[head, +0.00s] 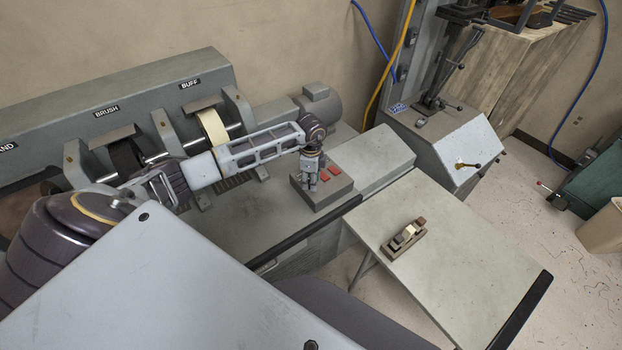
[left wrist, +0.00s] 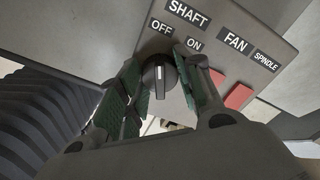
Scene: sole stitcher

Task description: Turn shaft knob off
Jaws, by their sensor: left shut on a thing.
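The shaft knob (left wrist: 158,76) is a round black knob with a white pointer line, on the grey control box (head: 337,193) below the SHAFT label (left wrist: 188,13). The line points up the picture, roughly toward the OFF label (left wrist: 161,28) and not the ON label (left wrist: 194,44). My left gripper (head: 309,189) points down over the box; in the left wrist view its green-padded fingers (left wrist: 160,78) are shut around the knob, one on each side. In the head view the gripper hides the knob. My right gripper is not in view.
Two red buttons (head: 330,174) sit beside the knob, close to my gripper; they also show in the left wrist view (left wrist: 238,97). The buff wheel (head: 214,127) and motor (head: 319,108) stand behind. A small block tool (head: 404,239) lies on the mostly clear side table (head: 460,250).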

